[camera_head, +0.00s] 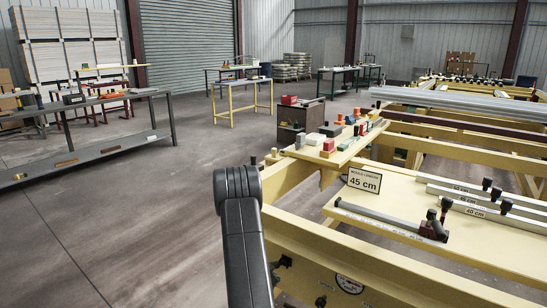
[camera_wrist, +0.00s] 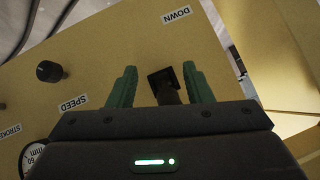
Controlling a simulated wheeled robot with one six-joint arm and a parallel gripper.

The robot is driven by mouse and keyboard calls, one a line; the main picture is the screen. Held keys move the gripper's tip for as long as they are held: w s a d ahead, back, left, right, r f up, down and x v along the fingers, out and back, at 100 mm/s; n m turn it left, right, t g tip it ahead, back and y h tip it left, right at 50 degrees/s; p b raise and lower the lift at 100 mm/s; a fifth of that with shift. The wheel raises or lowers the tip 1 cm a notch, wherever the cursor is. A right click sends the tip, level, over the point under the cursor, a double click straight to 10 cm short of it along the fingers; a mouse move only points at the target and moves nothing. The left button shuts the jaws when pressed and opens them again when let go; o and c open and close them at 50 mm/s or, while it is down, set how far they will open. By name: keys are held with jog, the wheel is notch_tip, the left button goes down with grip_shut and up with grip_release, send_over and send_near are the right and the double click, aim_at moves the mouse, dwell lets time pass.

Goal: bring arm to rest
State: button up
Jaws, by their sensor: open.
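My gripper (camera_wrist: 160,80) shows in the wrist view with its two green fingers apart. A dark lever or knob with a square black end (camera_wrist: 163,82) lies between the fingers, with gaps visible on both sides. It sits by the yellow control panel (camera_wrist: 110,45), below the DOWN label (camera_wrist: 175,16). Whether the fingers reach around it in depth I cannot tell. In the head view my dark arm rises at the lower middle, in front of the yellow machine (camera_head: 300,225); my fingers cannot be made out there.
A round black knob (camera_wrist: 50,71) and the SPEED label (camera_wrist: 73,102) are left of my fingers. The yellow machine carries a 45 cm sign (camera_head: 364,181) and metal bars (camera_head: 385,219). A grey workbench (camera_head: 90,150) stands at the left. Floor between is clear.

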jog(key=shift+f+t+h+b, duration=0.5)
jog(key=shift+f+b, duration=0.45)
jog(key=shift+b, duration=2.35)
jog(key=shift+b, duration=0.7)
jog(key=shift+s+t, duration=0.1)
jog(key=shift+t, duration=0.2)
